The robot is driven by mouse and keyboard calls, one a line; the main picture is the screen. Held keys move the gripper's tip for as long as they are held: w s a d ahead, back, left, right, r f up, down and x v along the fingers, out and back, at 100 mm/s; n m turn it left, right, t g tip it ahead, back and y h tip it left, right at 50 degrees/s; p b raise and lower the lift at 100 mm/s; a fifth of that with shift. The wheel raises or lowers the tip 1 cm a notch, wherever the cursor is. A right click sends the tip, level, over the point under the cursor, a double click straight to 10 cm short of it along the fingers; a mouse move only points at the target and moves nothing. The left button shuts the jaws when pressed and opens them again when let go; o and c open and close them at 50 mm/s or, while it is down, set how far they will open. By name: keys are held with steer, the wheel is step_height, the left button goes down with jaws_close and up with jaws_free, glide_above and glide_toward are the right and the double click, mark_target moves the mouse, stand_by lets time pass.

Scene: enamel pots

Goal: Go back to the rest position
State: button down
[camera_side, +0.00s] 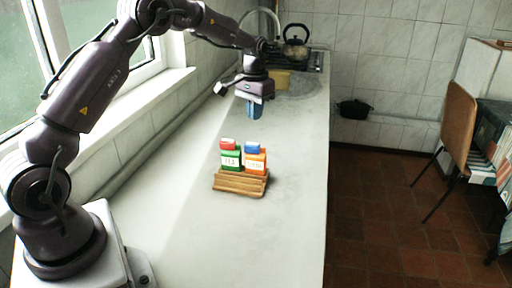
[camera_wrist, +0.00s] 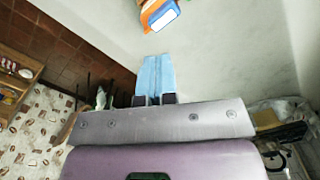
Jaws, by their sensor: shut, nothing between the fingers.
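My gripper (camera_side: 254,112) hangs over the counter, beyond the wooden rack as seen in the side view, with its blue fingers pointing down. The fingers are together with nothing between them; they also show in the wrist view (camera_wrist: 155,62). The gripper is apart from the rack and touches nothing that I can see.
A wooden rack (camera_side: 240,184) on the counter (camera_side: 180,235) holds a green box with a red top (camera_side: 231,158) and an orange box with a blue top (camera_side: 255,160). A yellowish pot (camera_side: 280,79) and a kettle (camera_side: 295,42) stand at the far end. The counter around the rack is clear.

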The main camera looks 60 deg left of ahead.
steer(key=shift+r, duration=0.25)
steer(key=s+d+r+m+t, duration=0.1)
steer(key=s+d+r, duration=0.3)
steer(key=s, duration=0.5)
steer(key=s+d+r+m+t, duration=0.1)
steer(key=s+d+r+t, duration=0.1)
steer(key=s+d+r, duration=0.3)
steer(key=s+d+r+m+t, duration=0.1)
steer(key=s+d+r+t, duration=0.1)
steer(key=s+d+r, duration=0.3)
steer(key=s+d, duration=0.4)
steer(key=s, duration=0.5)
steer(key=shift+s+d+t, duration=0.2)
steer(key=shift+d+t, duration=0.05)
steer(key=shift+t, duration=0.05)
